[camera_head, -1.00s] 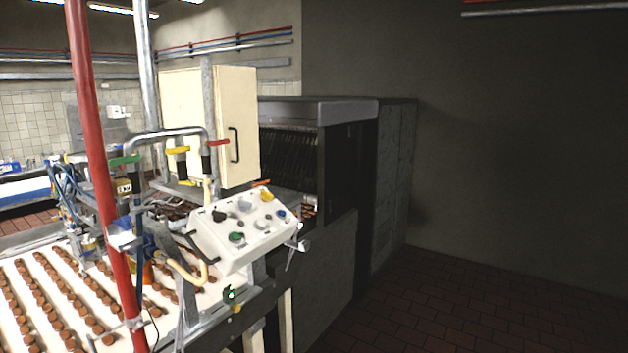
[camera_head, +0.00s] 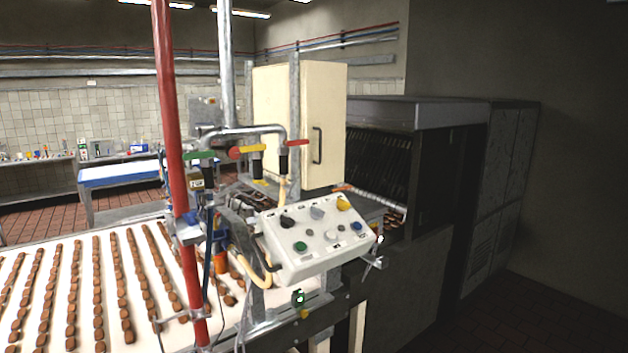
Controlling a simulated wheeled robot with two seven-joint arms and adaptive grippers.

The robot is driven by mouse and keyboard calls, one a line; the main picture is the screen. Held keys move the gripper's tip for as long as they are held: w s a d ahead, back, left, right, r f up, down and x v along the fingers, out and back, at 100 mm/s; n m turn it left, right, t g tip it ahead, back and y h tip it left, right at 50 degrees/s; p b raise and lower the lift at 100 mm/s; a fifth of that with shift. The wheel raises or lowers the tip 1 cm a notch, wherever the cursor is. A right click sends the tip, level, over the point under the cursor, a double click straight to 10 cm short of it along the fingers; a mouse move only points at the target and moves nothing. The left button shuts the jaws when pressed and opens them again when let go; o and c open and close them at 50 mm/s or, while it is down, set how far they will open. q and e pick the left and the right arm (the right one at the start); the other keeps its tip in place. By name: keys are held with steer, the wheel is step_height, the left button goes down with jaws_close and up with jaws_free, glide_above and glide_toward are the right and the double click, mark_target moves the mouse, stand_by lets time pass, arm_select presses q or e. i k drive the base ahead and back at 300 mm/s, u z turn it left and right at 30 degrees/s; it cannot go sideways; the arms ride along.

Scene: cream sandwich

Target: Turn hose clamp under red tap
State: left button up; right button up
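The red tap (camera_head: 298,142) is a short red lever on the right end of the bent grey pipe, above the conveyor machine. A dark fitting (camera_head: 284,162) hangs below it, and a pale hose (camera_head: 282,188) runs down from there. A hose clamp under the red tap is too small to make out. A yellow tap (camera_head: 254,149) and a green tap (camera_head: 200,155) sit to its left on the same pipework. A rounded red piece (camera_head: 234,153) shows at the yellow tap's left end. Neither of my grippers is in view.
A control box (camera_head: 315,240) with coloured knobs stands in front of and below the taps. A red post (camera_head: 176,190) rises at left. The conveyor (camera_head: 40,262) carries rows of brown biscuits. A cream cabinet (camera_head: 325,105) stands behind; dark floor (camera_head: 510,315) is free at right.

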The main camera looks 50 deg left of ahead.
mark_target(288, 187)
steer(key=z, duration=0.05)
steer(key=i, duration=1.9)
